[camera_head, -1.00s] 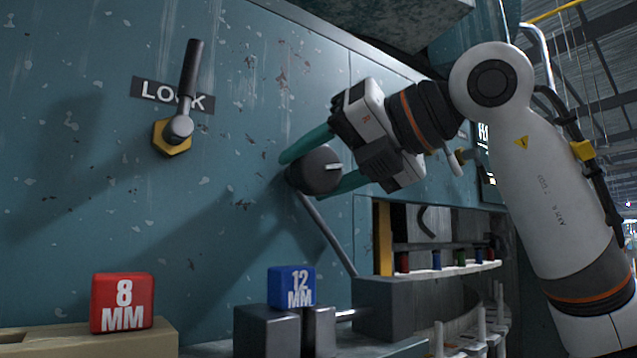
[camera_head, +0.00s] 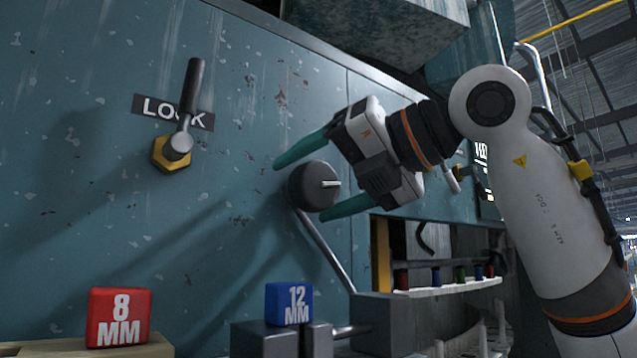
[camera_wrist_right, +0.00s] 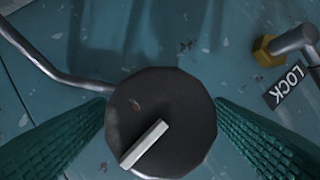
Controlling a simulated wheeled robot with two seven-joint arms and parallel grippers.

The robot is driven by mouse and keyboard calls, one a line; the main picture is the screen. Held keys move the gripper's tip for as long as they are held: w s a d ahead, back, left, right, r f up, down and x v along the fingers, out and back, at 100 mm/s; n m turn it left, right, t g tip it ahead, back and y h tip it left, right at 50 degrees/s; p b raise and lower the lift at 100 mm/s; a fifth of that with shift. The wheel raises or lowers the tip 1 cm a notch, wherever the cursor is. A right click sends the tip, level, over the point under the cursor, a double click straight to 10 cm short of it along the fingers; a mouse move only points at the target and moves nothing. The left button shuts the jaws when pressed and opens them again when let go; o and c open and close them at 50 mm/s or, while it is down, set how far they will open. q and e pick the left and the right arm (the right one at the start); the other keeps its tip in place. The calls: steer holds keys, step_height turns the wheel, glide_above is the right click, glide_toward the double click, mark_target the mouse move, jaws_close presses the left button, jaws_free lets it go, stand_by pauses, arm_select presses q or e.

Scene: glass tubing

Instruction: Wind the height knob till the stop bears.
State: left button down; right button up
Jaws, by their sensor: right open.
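The height knob (camera_head: 314,186) is a dark round knob with a pale pointer bar, mounted on the teal machine panel (camera_head: 230,200). In the right wrist view the knob (camera_wrist_right: 160,120) fills the middle, its pale bar slanting from lower left to upper right. My right gripper (camera_head: 298,190) is open, its green fingers on either side of the knob, one above and one below in the head view. In the wrist view a gap shows between the knob and the right finger; the left finger lies very close to its edge. The stop cannot be made out for certain. My left gripper is not in view.
A LOCK lever (camera_head: 188,108) on a yellow hex base stands left of the knob. A red 8 MM block (camera_head: 118,318) and a blue 12 MM block (camera_head: 289,303) sit below. A bent metal rod (camera_head: 325,250) runs down from near the knob. A rack (camera_head: 450,288) holds coloured pieces at right.

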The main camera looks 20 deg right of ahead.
steer(key=b+v, duration=0.3)
steer(key=v, duration=0.9)
steer(key=shift+w, duration=0.1)
